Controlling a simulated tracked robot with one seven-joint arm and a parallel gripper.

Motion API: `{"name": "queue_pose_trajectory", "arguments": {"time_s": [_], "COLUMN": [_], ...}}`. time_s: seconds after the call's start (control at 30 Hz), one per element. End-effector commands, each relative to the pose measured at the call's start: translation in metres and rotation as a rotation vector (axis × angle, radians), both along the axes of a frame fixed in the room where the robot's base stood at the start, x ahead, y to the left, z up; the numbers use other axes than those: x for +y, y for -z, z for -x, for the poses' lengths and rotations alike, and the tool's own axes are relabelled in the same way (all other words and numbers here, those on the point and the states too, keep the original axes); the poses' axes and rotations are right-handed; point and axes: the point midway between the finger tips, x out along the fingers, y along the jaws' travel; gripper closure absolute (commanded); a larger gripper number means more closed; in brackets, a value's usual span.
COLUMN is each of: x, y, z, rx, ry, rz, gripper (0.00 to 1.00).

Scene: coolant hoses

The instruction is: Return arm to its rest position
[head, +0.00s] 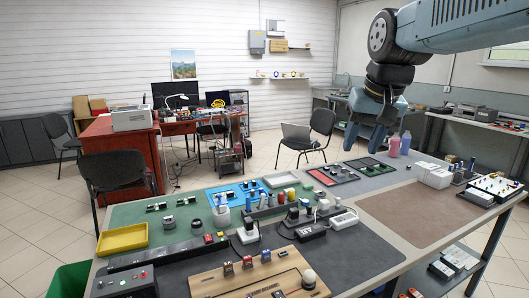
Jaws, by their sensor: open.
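My gripper (362,137) hangs at the end of my blue-grey arm in the upper right of the head view. It points down above the back right part of the workbench (415,212). Its fingers are apart, and nothing shows between them. It is clear of the bench top and the items on it. The wrist joint hides part of the wall and side bench behind it.
The brown mat is bare. Chairs and a red desk (106,138) stand behind.

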Motion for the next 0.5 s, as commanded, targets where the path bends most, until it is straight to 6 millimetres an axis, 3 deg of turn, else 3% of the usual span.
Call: {"name": "queue_pose_trajectory", "arguments": {"time_s": [0.1,0.3,0.5], "x": [-0.012,-0.025,-0.032], "y": [0.019,0.055,0.080], "z": [0.034,0.081,0.106], "rx": [-0.039,-0.095,-0.127], "ry": [-0.012,-0.038,-0.054], "rz": [0.023,0.063,0.089], "gripper": [0.54,0.54,0.54]}}
